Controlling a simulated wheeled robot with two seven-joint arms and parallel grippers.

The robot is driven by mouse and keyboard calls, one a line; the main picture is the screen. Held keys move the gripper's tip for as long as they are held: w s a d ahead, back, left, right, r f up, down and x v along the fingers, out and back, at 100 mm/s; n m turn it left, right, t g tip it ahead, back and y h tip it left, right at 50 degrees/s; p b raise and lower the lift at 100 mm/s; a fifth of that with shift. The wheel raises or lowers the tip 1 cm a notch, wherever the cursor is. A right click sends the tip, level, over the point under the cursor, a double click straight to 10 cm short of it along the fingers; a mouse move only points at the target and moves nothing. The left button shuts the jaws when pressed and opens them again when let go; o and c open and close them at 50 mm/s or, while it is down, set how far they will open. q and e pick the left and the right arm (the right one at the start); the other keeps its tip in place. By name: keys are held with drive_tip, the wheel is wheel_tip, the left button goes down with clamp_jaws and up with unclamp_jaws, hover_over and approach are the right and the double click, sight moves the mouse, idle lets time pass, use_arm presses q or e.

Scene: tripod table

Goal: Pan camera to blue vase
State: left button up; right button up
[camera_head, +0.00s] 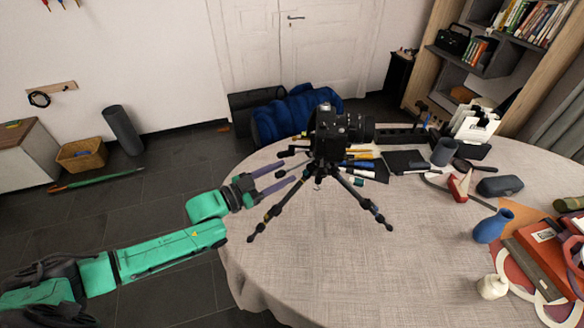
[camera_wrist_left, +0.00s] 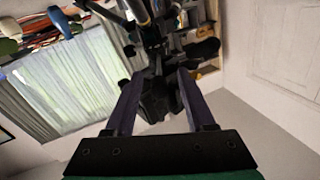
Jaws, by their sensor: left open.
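A black camera (camera_head: 331,132) sits on a small black tripod (camera_head: 318,170) standing on the round table, its lens toward the right. The blue vase (camera_head: 493,226) stands at the table's right side, near an orange sheet. My left gripper (camera_head: 288,174) is open, at the left of the tripod head, with its purple fingers pointing toward it. In the left wrist view, dark tripod or camera parts (camera_wrist_left: 160,98) show between and beyond the open fingers (camera_wrist_left: 162,74); I cannot tell whether they touch. My right gripper is not in view.
The table (camera_head: 340,270) has a pale cloth, clear at the front. Markers and a black pad (camera_head: 405,161) lie behind the tripod. A grey cup (camera_head: 443,152), a red-and-white tool (camera_head: 460,187), a dark case (camera_head: 499,186), a small white item (camera_head: 492,287) and books (camera_head: 540,262) are on the right.

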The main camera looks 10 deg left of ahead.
use_arm(q)
drive_tip(key=x, duration=0.4)
drive_tip(key=shift+s, duration=0.1)
clamp_jaws()
drive_tip(key=shift+r, duration=0.1)
idle(1.1)
